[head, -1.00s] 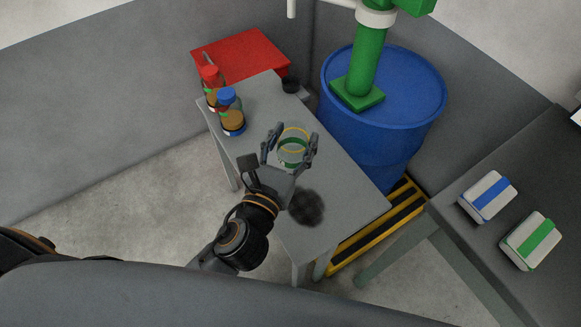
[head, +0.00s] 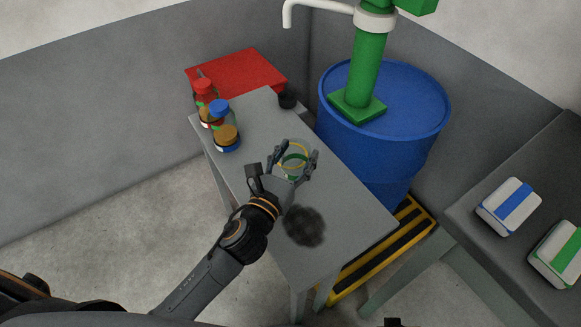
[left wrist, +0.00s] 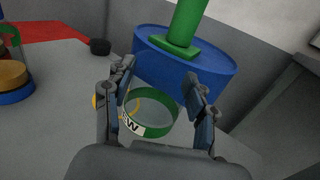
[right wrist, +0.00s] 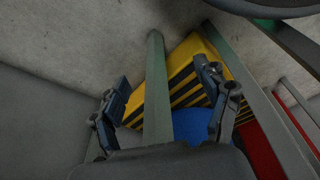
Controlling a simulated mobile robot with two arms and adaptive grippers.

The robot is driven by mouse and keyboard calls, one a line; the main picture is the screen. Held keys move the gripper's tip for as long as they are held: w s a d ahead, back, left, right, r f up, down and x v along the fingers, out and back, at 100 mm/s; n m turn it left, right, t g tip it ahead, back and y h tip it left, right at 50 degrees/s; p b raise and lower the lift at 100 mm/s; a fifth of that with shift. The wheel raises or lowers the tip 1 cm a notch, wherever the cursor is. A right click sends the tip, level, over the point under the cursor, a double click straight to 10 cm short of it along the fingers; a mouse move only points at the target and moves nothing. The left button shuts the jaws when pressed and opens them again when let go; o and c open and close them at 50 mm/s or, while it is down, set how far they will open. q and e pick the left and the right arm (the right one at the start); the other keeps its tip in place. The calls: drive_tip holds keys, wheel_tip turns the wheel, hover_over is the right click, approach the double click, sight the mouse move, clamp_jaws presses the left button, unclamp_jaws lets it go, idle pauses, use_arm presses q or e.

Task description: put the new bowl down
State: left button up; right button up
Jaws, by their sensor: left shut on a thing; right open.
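I cannot tell whether the bowl touches the table. My right gripper (right wrist: 167,100) is open and empty.
A dark patch (head: 304,226) marks the front. A blue drum (head: 372,150) stands right.

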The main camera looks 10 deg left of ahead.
sight(292, 155)
use_arm(q)
drive_tip(key=f, duration=0.1)
drive_tip(key=w+a+f, duration=0.1)
drive_tip(key=w+f+b, duration=0.1)
drive_tip(key=shift+w+a+f, duration=0.15)
drive_tip(key=shift+a+f, duration=0.05)
drive_tip(key=shift+a, duration=0.1)
wheel_tip(292, 155, down, 3)
drive_tip(key=shift+w+a+f+b, duration=0.1)
drive_tip(key=shift+f+b, duration=0.05)
drive_tip(key=shift+b, duration=0.8)
use_arm(e)
wheel_tip(292, 155, up, 11)
drive_tip(key=w, duration=0.2)
drive_tip(key=shift+t, duration=0.4)
use_arm(q)
drive_tip(key=shift+f, duration=0.15)
use_arm(e)
drive_tip(key=shift+r, duration=0.3)
use_arm(q)
drive_tip(key=o, duration=1.2)
drive_tip(key=shift+o, duration=0.2)
use_arm(e)
drive_tip(key=shift+r, duration=0.1)
